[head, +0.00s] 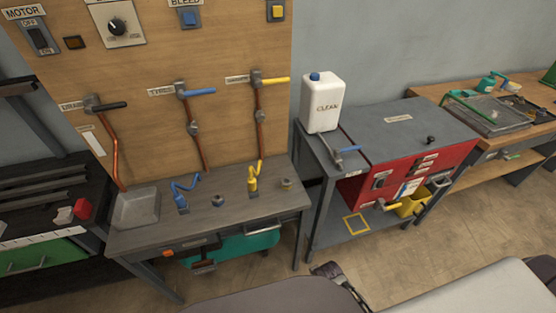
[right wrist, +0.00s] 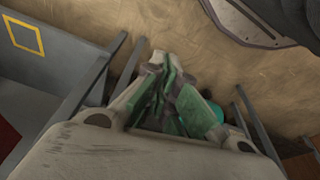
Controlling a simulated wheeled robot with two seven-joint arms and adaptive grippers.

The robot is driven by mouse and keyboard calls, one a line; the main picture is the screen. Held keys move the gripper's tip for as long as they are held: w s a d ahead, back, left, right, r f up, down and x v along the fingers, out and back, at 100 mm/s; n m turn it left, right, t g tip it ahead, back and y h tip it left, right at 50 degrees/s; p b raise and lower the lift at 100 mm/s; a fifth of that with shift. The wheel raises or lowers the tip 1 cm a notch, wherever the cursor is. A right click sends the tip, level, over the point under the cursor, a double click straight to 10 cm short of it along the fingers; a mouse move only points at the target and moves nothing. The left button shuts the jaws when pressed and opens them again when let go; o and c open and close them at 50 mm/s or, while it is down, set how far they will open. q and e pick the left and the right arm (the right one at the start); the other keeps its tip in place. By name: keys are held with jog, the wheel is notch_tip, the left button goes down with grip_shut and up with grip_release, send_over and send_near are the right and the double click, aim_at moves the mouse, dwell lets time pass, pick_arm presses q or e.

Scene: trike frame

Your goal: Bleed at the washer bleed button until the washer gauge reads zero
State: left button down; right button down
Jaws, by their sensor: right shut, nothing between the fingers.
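A yellow button (head: 277,11) sits on a grey plate at the top right of the wooden board; any label above it is cut off. A blue button (head: 190,17) with a label reading BLEED, partly cut off, is to its left. No gauge shows in either view. A yellow-handled valve (head: 270,80) is below the yellow button; its small label is hard to read. My right gripper (right wrist: 168,68) is shut and empty, its green-padded fingers together over the floor. It shows at the bottom of the head view (head: 327,271), well below the board. My left gripper is out of view.
A grey bench (head: 240,220) with blue and yellow fittings stands below the board. A dark shelf rack (head: 40,190) is at left. Floor is open in front.

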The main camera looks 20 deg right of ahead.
jog(key=w+d+r+t+h, duration=0.1)
jog(key=w+d+r+t, duration=0.3)
jog(key=w+r, duration=0.95)
jog(key=w+d+r+n+t+h, duration=0.15)
jog(key=w+r+t, duration=0.4)
jog(key=r, duration=1.45)
jog(key=w+d+r+t+h, duration=0.2)
jog(key=w+r+t, duration=0.2)
jog(key=w+r, duration=0.9)
jog(key=w+a+r+n+t+y, duration=0.1)
jog(key=a+r+n+y, duration=0.2)
jog(key=r+n+y, duration=0.3)
jog(key=w+a+r+n+t+y, duration=0.1)
jog(key=r+n+y, duration=0.5)
jog(key=r, duration=1)
jog(key=w+a+r+n+t+y, duration=0.2)
jog(key=a+r+n+y, duration=0.3)
jog(key=r+n, duration=0.6)
jog(key=shift+w+r+y, duration=0.2)
jog(key=shift+r+y, duration=0.05)
jog(key=shift+y, duration=0.6)
jog(key=shift+w+b, duration=0.2)
jog(key=shift+b, duration=0.1)
